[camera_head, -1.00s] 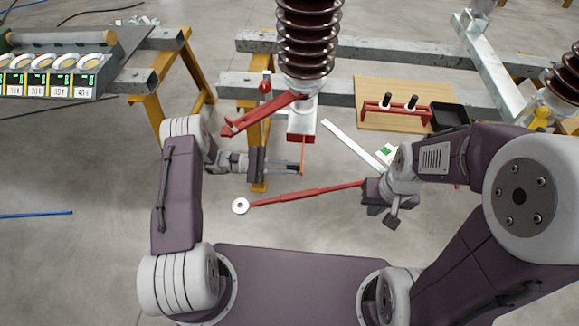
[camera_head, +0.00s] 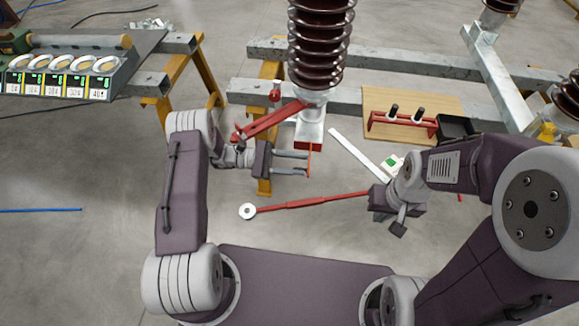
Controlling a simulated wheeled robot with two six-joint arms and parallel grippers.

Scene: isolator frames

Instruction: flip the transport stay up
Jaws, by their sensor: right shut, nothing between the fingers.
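A red arm (camera_head: 272,120) slants down to the left from the metal foot of a brown ribbed insulator (camera_head: 318,45). A thin orange-red bar (camera_head: 309,160) hangs below the red-ended bracket (camera_head: 309,133). I cannot tell for sure which red part is the transport stay. My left gripper (camera_head: 305,163) is open, its two fingers pointing right, with their tips close to the thin bar; contact cannot be made out. A long red rod (camera_head: 310,201) with a pale ring end (camera_head: 247,211) extends toward my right gripper (camera_head: 396,220), which is shut and empty, and passes behind it.
Galvanised beams (camera_head: 400,65) on yellow legs (camera_head: 265,175) stand behind the grippers. A wooden board (camera_head: 430,100) carries a red rack (camera_head: 402,122) beside a black tray (camera_head: 455,127). A row of meters (camera_head: 60,82) stands at the left. The grey floor at lower left is clear.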

